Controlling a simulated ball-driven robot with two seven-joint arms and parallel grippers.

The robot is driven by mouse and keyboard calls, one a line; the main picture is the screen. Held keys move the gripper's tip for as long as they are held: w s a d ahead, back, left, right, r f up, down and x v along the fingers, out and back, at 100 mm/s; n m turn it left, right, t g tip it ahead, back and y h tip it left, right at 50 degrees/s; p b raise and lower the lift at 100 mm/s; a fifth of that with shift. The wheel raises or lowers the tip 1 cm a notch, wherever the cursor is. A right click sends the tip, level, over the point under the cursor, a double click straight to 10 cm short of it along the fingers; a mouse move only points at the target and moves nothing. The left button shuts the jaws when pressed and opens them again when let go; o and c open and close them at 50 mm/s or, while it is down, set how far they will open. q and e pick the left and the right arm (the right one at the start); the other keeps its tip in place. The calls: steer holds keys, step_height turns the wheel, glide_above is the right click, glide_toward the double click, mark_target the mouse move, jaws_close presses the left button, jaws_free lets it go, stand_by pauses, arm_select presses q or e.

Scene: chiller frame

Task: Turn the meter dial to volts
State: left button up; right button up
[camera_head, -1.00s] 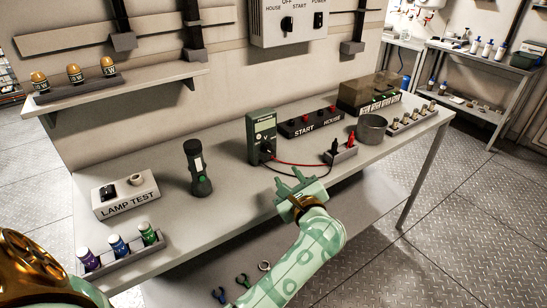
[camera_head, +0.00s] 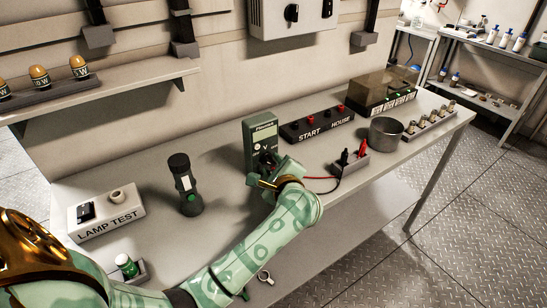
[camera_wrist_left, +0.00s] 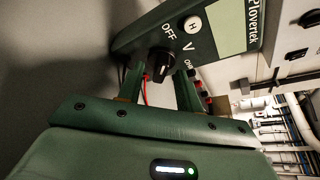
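The green meter (camera_head: 262,128) stands upright on the bench, its pale screen near the top. In the left wrist view the meter (camera_wrist_left: 205,38) is tilted, and its black dial (camera_wrist_left: 158,64) lies between the words OFF and V. I cannot tell for certain which mark the dial points at. My left gripper (camera_head: 268,162) is at the lower front of the meter and hides part of the dial in the head view. Its fingers (camera_wrist_left: 162,85) are apart, one on each side of the dial, with small gaps seeming to show. My right gripper is not in view.
A torch (camera_head: 185,185) and the lamp test box (camera_head: 106,214) stand to the left. A START/HOUSE box (camera_head: 317,127), a lead holder (camera_head: 350,165) and a grey cup (camera_head: 385,133) are to the right. Red and black leads run beside the gripper.

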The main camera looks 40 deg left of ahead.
arm_select(q)
steer(key=shift+w+a, duration=0.1)
steer(key=shift+a, duration=0.05)
jaws_close()
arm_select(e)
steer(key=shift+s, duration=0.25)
